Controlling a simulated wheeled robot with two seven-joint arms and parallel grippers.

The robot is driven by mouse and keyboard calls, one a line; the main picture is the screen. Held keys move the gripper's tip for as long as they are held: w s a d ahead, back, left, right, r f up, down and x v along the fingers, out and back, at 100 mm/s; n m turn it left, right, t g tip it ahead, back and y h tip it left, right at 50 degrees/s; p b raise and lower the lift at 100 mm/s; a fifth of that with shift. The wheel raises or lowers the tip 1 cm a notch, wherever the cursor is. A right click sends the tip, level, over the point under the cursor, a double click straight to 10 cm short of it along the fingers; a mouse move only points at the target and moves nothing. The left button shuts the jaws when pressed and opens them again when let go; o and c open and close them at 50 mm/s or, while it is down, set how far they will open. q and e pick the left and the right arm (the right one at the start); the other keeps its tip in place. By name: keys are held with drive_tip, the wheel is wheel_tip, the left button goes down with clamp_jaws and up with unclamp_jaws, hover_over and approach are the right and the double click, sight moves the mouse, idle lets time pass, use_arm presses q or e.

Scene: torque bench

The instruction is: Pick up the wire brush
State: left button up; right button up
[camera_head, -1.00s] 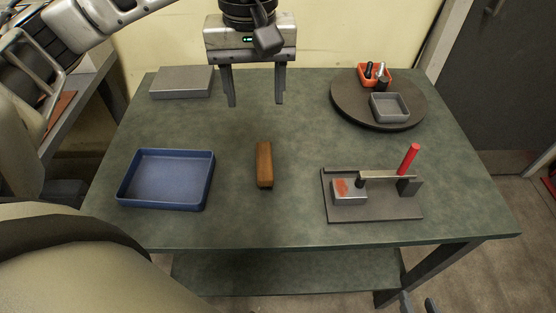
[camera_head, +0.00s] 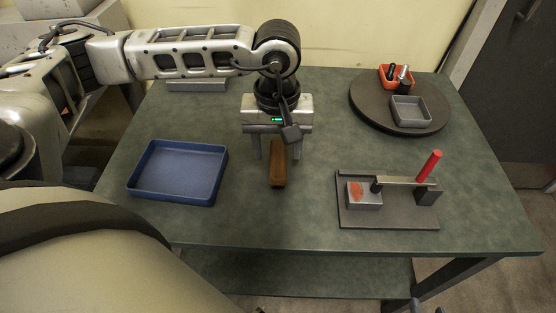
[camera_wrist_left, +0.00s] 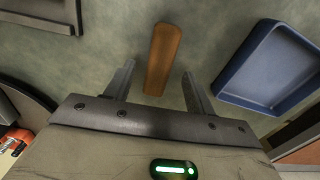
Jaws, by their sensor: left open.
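The wire brush shows as a long brown wooden block (camera_head: 278,165) lying on the green table, right of the blue tray. Its bristles are not visible. My left gripper (camera_head: 277,155) points down above it, open, with its fingers apart around the brush's line and nothing held. In the left wrist view the brush (camera_wrist_left: 163,60) lies between and beyond the two open fingertips (camera_wrist_left: 160,80). I cannot tell the exact height of the fingers over it. My right gripper cannot be made out; only a small dark part shows at the bottom edge of the head view.
A blue tray (camera_head: 133,184) stands left of the brush. A fixture with a red handle (camera_head: 429,166) stands to the right. A round dark turntable (camera_head: 365,112) at back right bears a red bin (camera_head: 395,77) and a grey bin (camera_head: 410,111). A grey block (camera_head: 196,86) lies at back left.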

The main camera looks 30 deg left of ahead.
sight(278, 157)
use_arm(q)
wheel_tip(278, 157, down, 4)
drive_tip(key=shift+d+r, duration=0.1)
drive_tip(key=shift+r, duration=0.15)
drive_tip(key=c, duration=1.1)
drive_tip(key=shift+o, duration=0.2)
